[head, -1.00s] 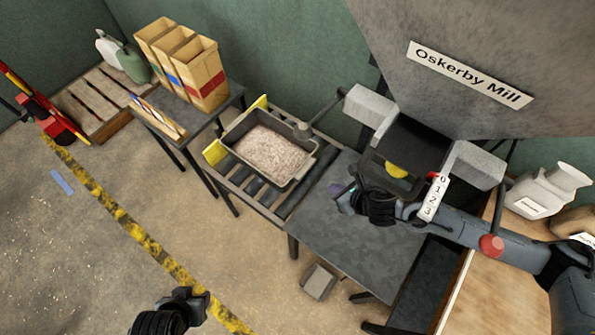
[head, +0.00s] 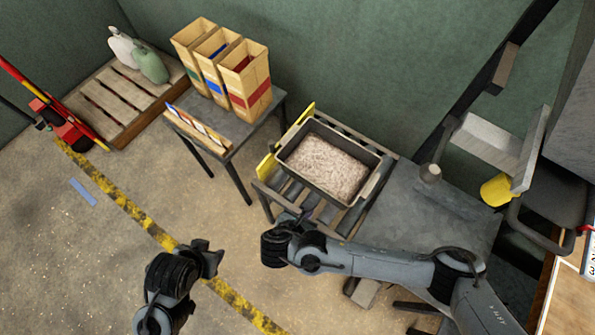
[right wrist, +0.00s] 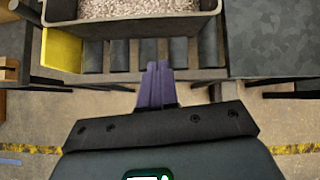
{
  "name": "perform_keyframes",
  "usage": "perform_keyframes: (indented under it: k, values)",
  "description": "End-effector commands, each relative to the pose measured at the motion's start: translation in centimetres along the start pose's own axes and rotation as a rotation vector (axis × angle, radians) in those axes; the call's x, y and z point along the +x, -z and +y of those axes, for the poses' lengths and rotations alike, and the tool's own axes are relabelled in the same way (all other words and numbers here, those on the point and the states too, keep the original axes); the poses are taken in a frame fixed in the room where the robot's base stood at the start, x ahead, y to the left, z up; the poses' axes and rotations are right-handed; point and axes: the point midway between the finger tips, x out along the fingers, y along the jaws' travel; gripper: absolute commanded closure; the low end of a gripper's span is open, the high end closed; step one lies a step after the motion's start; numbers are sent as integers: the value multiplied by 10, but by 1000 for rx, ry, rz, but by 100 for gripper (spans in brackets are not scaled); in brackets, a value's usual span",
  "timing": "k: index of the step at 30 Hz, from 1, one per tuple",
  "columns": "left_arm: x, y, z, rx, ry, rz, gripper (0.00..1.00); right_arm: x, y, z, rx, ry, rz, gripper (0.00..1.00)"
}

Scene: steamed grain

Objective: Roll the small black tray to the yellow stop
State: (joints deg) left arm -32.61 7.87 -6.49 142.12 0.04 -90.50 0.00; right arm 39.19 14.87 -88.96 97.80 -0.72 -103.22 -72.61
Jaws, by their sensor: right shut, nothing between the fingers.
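The black tray (head: 370,188), filled with pale grain (head: 328,165), sits level on the roller stand (head: 345,224). Its left end is at the yellow stop (head: 267,167), touching or almost touching; a thin gap cannot be ruled out. In the right wrist view the tray (right wrist: 150,29) is at the top, with the yellow stop (right wrist: 62,50) at its left corner. My right gripper (head: 303,214) is shut and empty by the stand's front edge; its purple fingers (right wrist: 157,85) point towards the rollers, apart from the tray. My left gripper (head: 212,257) hangs over the floor, its jaws unclear.
A grey table (head: 425,215) adjoins the stand's right end. A small table (head: 235,135) with paper bins (head: 222,65) stands to the left. A pallet (head: 125,95) with jugs is at the back left. The floor at the front left is clear.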

Motion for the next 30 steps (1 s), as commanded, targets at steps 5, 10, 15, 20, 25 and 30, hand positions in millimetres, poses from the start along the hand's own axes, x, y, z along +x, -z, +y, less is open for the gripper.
perform_keyframes:
  k: [5, 10, 15, 20, 25, 30]
  values:
    - [2, -4, 7, -6, -16, -8, 57, -35, 1, 40, -26, -92, -23, 100]
    - [6, -8, 13, -15, -32, -16, 57, -30, -7, 49, -20, -108, -34, 100]
    - [12, -9, 10, -15, -25, -12, 57, -6, -7, 51, -20, -106, -34, 100]
    - [20, -11, 9, -11, -19, -9, 57, 24, -7, 54, -20, -105, -34, 100]
    - [29, -14, 8, -6, -16, -10, 57, 55, -8, 57, -18, -105, -33, 100]
    - [34, -15, 7, -3, -13, -11, 57, 73, -22, 60, -18, -107, -32, 100]
